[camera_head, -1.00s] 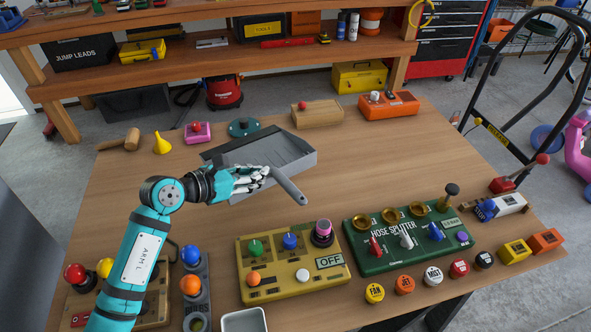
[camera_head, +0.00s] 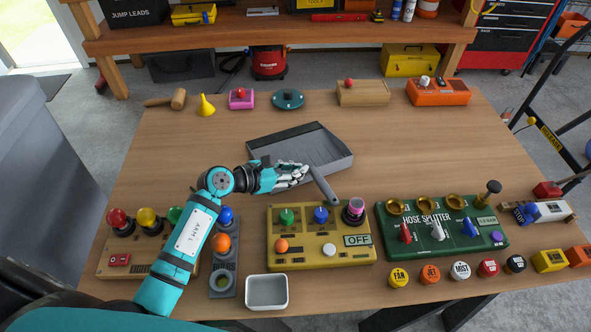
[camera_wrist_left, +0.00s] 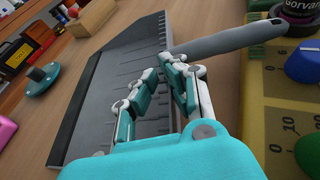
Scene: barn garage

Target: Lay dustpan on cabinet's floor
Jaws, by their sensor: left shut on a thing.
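The dustpan (camera_head: 318,143) is a dark grey, flat tray with a raised rim and a grey handle (camera_head: 323,187). It is level, over the middle of the wooden workbench (camera_head: 400,133); I cannot tell whether it touches the top. My left gripper (camera_head: 303,174) is shut on the dustpan at its handle end, with the fingers hiding part of the joint. The left wrist view also shows the dustpan (camera_wrist_left: 102,98), with its handle reaching right past the fingers. My right gripper is not in view. I cannot identify the cabinet for sure.
A yellow control box (camera_head: 320,258) and a green hose splitter (camera_head: 442,240) stand in front of the dustpan. A teal disc (camera_head: 287,99) and wooden block (camera_head: 362,95) lie behind. A large grey unit (camera_head: 50,150) stands left of the bench. Bench space right of the dustpan is clear.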

